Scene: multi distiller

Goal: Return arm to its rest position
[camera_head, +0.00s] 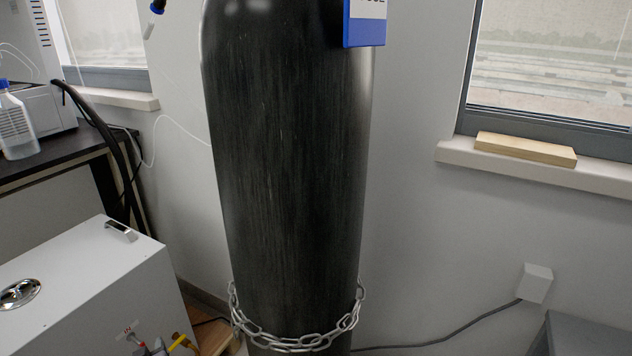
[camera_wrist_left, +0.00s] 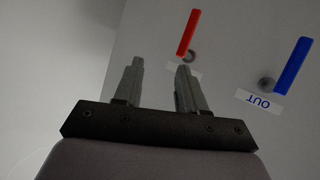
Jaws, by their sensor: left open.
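My left gripper (camera_wrist_left: 159,72) shows in the left wrist view with its two grey fingers apart and nothing between them. Ahead of it is a pale panel (camera_wrist_left: 225,50) with a red bar-shaped handle (camera_wrist_left: 188,32) and a blue bar-shaped handle (camera_wrist_left: 293,66). A label reading "OUT" (camera_wrist_left: 259,101) sits near the blue handle. The red handle is just beyond the right finger's tip in the picture; I cannot tell the distance. Neither of my grippers shows in the head view.
A tall black cylinder (camera_head: 285,170) stands in the middle of the head view with a chain (camera_head: 300,342) around it. A white box (camera_head: 90,285) with valves (camera_head: 180,343) is at the lower left. A dark table (camera_head: 60,158) stands behind it. A grey object (camera_head: 585,335) is at the lower right.

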